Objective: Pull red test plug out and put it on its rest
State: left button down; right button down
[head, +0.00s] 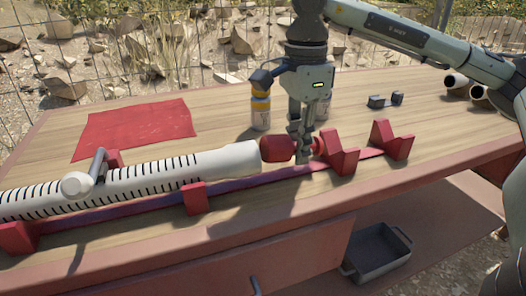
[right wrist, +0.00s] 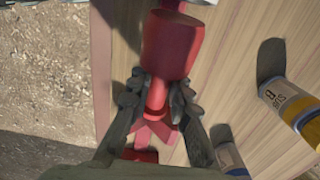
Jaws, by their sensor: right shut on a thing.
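The red test plug (head: 276,149) is at the right end of a white tube (head: 230,161) with black stripes. It also shows in the right wrist view (right wrist: 172,45), wide body toward the top and narrower stem between my fingers. My right gripper (head: 303,152) is shut on this stem; its fingertips show in the wrist view (right wrist: 156,97). The plug body lies close against the tube end; I cannot tell whether any of it is inside. Two red V-shaped rests, a nearer one (head: 345,152) and a farther one (head: 391,141), stand right of the gripper. My left gripper is not in view.
A small dark object (head: 385,100) lies at the back right. A red cloth (head: 135,128) lies at the back left. A grey bin (head: 377,254) sits below the table's front edge.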

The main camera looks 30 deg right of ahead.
jog(key=shift+r+p, duration=2)
jog(key=shift+r, duration=1.4)
